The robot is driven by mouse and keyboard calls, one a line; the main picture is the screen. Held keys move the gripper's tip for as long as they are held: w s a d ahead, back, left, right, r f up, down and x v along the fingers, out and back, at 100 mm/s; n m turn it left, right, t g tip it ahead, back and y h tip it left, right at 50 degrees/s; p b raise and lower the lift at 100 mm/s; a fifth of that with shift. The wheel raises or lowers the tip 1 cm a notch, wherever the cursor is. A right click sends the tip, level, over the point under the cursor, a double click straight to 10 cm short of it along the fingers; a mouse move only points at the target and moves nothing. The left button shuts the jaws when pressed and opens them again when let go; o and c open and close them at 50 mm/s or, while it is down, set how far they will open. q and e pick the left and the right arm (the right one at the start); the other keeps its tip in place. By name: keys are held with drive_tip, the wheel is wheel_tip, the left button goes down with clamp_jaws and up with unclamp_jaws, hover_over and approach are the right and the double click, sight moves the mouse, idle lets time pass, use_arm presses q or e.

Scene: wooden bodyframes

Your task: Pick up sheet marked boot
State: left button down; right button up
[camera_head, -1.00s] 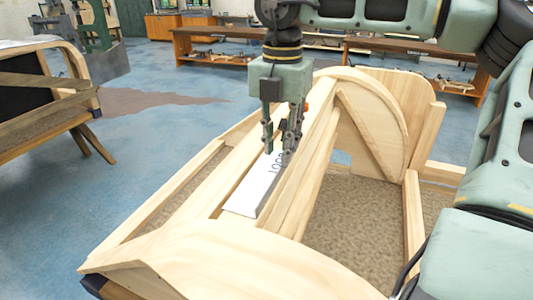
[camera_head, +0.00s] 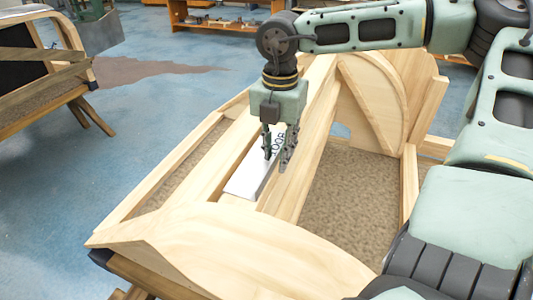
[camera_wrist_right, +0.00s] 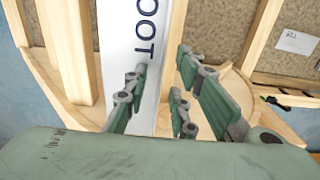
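The white sheet marked BOOT (camera_head: 246,181) lies lengthwise between wooden rails of the body frame. In the right wrist view the sheet (camera_wrist_right: 117,60) runs away from the gripper, its lettering along its right side. My right gripper (camera_head: 278,156) points down over the sheet, its fingers hiding some lettering in the head view. In the right wrist view the gripper (camera_wrist_right: 162,92) has its fingers apart. The left finger overlaps the sheet and the right finger is beyond its right edge. I cannot tell whether either touches it. My left gripper is not in view.
The wooden body frame (camera_head: 215,230) surrounds the sheet, with rails close on both sides and a curved arch (camera_head: 385,95) behind. Another wooden frame (camera_head: 60,75) stands at the left. A small written label (camera_wrist_right: 297,40) is at the upper right of the wrist view.

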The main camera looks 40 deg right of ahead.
drive_tip(key=shift+c, duration=0.4)
clamp_jaws()
drive_tip(key=shift+r, duration=0.15)
